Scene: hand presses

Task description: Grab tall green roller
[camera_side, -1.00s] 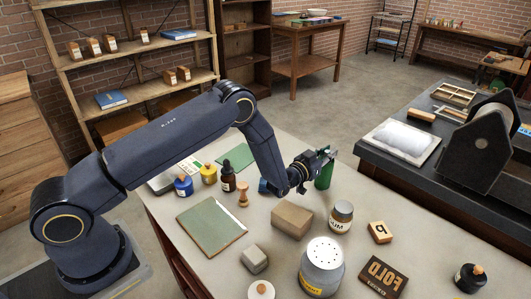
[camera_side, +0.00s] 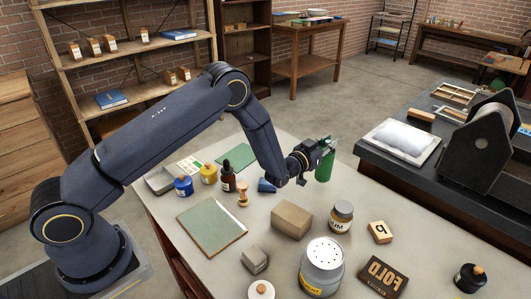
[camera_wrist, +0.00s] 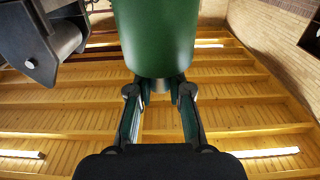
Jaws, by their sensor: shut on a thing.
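The tall green roller (camera_side: 325,167) is a dark green cylinder near the far right edge of the worktable. My gripper (camera_side: 325,145) is at its upper part, coming from the left, and is shut on it. In the wrist view the roller (camera_wrist: 157,40) fills the top middle, its rounded end and a narrow grey stem between the two fingertips of my gripper (camera_wrist: 160,92). The roller looks upright in the side view. I cannot tell for sure how far its lower end is above the table.
On the worktable (camera_side: 185,245), a cardboard-coloured block (camera_side: 291,220) and a jar (camera_side: 341,216) stand nearest my gripper. Bottles and a wooden stamp (camera_side: 243,194) are to the left. A dark bench with a press (camera_side: 485,140) stands at right, across a floor gap.

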